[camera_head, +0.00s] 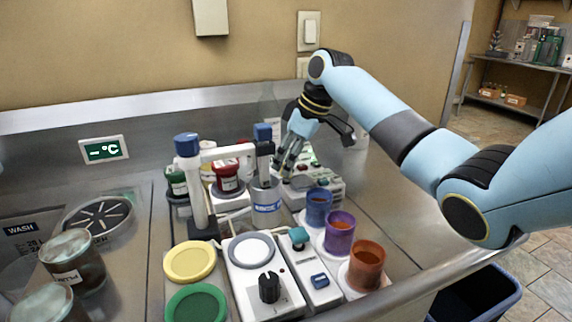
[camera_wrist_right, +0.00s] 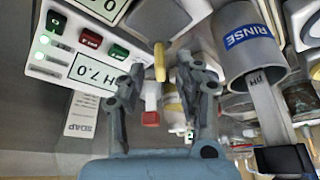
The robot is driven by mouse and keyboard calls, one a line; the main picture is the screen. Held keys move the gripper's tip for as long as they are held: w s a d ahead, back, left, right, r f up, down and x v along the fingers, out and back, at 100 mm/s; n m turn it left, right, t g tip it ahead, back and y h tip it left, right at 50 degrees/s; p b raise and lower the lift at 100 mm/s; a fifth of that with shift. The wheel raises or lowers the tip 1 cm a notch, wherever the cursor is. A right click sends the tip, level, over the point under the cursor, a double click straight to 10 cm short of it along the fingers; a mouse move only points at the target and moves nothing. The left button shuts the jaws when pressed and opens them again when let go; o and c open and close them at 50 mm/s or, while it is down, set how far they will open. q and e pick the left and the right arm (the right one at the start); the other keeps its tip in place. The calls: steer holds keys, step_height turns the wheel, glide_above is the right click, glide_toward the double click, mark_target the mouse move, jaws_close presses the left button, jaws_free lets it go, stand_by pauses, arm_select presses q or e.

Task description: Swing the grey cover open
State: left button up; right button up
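A grey flat piece that looks like the grey cover (camera_head: 302,182) lies on the front of a white box with coloured buttons, at the back right of the counter. In the right wrist view a grey square panel, probably the same cover (camera_wrist_right: 155,18), shows at the top edge and looks closed flat. My right gripper (camera_head: 287,160) points down just behind and left of the cover. In the wrist view its two fingers (camera_wrist_right: 160,72) stand apart, with no cover between them. Whether a finger touches the cover cannot be told. My left gripper is not in view.
The RINSE cup (camera_wrist_right: 248,40) stands close beside the right gripper; a white post with an arm (camera_head: 200,180) rises left of it. Blue, purple (camera_head: 339,232) and orange cups stand in front. The counter's right side is clear.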

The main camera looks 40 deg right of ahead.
steer(key=shift+x, duration=0.75)
jaws_close()
